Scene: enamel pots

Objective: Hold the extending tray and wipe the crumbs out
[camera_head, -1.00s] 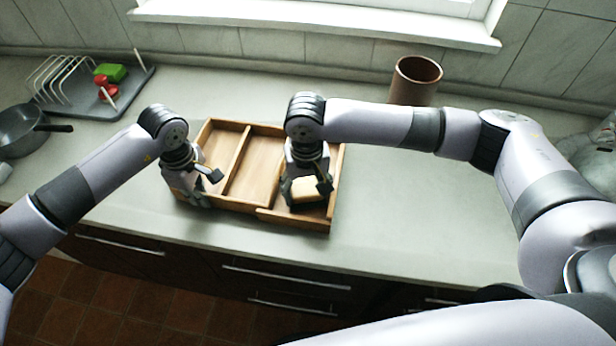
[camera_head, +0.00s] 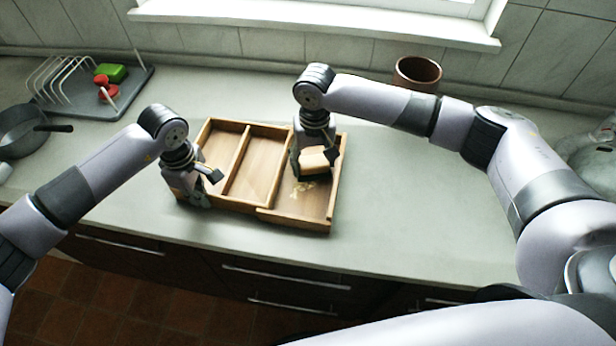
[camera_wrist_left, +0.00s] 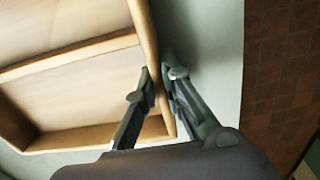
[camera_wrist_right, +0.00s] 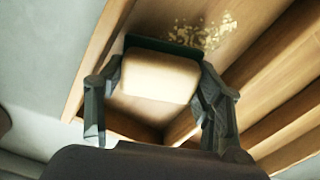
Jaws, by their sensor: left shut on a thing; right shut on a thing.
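The wooden tray (camera_head: 243,203) lies on the counter, split into compartments, with an extended section at the right. My left gripper (camera_head: 204,184) is shut on the tray's front wall near its left corner; in the left wrist view its fingers (camera_wrist_left: 158,92) straddle that wall. My right gripper (camera_head: 318,163) is shut on a sponge (camera_head: 315,160), tan with a dark layer, in the right compartment toward its back. The sponge also shows in the right wrist view (camera_wrist_right: 160,77). Pale crumbs (camera_head: 300,189) lie on that compartment's floor, in front of the sponge; they also show in the right wrist view (camera_wrist_right: 200,33).
A brown pot (camera_head: 416,74) stands at the back right. A dish rack (camera_head: 75,88) with a green block and red items, and a grey pan (camera_head: 22,130), are at the left. The counter right of the tray is clear.

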